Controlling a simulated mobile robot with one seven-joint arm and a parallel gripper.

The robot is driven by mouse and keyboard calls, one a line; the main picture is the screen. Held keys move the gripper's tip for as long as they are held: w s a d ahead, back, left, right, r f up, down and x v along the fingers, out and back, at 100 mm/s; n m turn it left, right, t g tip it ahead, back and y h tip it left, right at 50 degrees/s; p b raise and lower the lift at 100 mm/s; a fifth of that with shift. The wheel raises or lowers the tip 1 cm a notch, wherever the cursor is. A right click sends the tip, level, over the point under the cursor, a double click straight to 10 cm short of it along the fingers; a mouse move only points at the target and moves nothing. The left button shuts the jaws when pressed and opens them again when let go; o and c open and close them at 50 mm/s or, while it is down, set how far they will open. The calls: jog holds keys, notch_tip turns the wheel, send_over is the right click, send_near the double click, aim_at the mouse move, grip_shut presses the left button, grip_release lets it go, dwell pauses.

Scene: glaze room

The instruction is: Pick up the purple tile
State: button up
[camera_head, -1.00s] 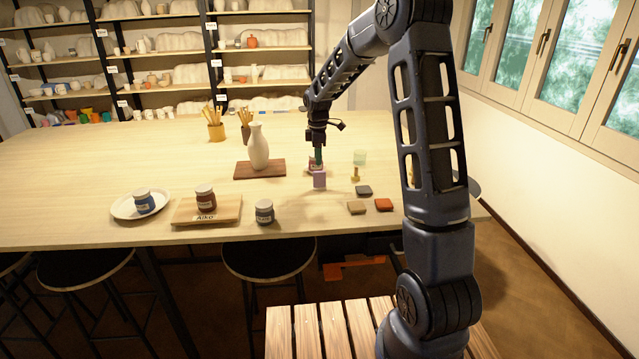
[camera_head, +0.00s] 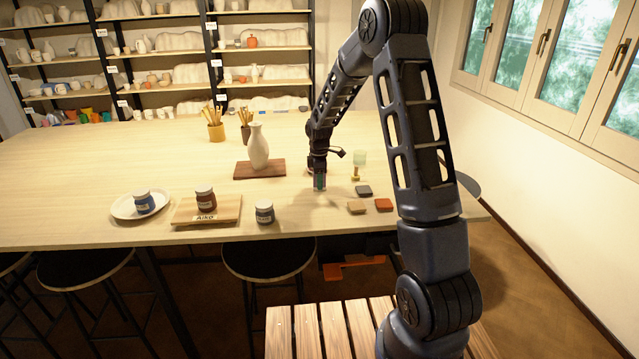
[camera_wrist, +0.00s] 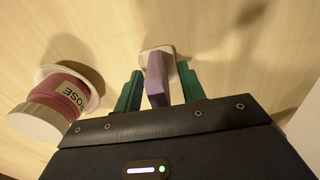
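The purple tile (camera_wrist: 158,82) stands on edge between the two green fingers of my gripper (camera_wrist: 160,90) in the wrist view. Its foot meets a small pale piece (camera_wrist: 150,52) on the table. A gap shows between the tile and the right finger, and a thinner one at the left finger, so the gripper is open around the tile. In the head view my gripper (camera_head: 319,182) is low over the table, and its fingers mostly hide the tile.
A yellow-based stamp (camera_head: 356,173) and the grey (camera_head: 364,190), tan (camera_head: 356,207) and red (camera_head: 383,204) tiles are to the right. A white vase (camera_head: 258,148) stands on a brown board (camera_head: 244,172).

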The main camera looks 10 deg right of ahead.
grip_shut()
dwell(0.3)
